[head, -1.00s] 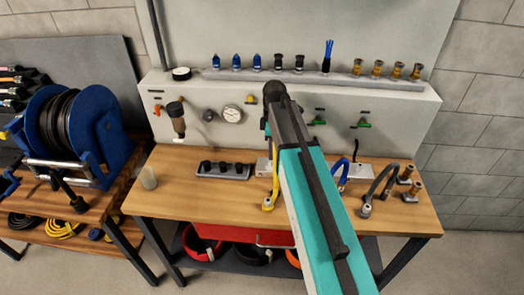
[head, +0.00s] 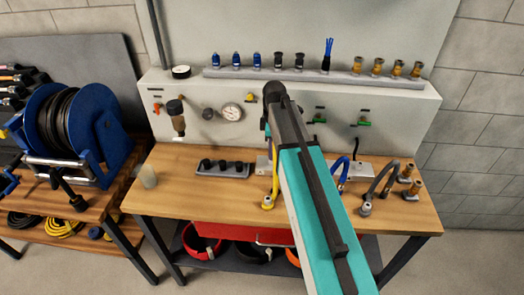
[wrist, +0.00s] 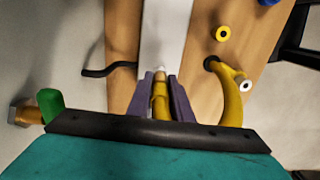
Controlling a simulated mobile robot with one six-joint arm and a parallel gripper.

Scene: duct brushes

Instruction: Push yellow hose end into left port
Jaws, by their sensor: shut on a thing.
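In the wrist view, my gripper (wrist: 160,98) is shut on the yellow hose end (wrist: 160,108), which lies between its two grey-purple fingers. A small pale tip (wrist: 160,73) shows just past the fingers, against a pale grey block (wrist: 167,35). I cannot tell whether the tip is inside a port, and no port opening is clear. The yellow hose (wrist: 234,98) curves at the right of the fingers. In the head view the yellow hose (head: 276,182) hangs beside my arm to the workbench; my arm hides the gripper and the held end.
Grey block (head: 264,167) stands on the bench (head: 185,212) beside the hose. A rack with black fittings (head: 223,169) is left of it. Blue hose (head: 340,172) and grey hose (head: 379,182) stand at the right. A gauge (head: 232,112) and valves line the back panel.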

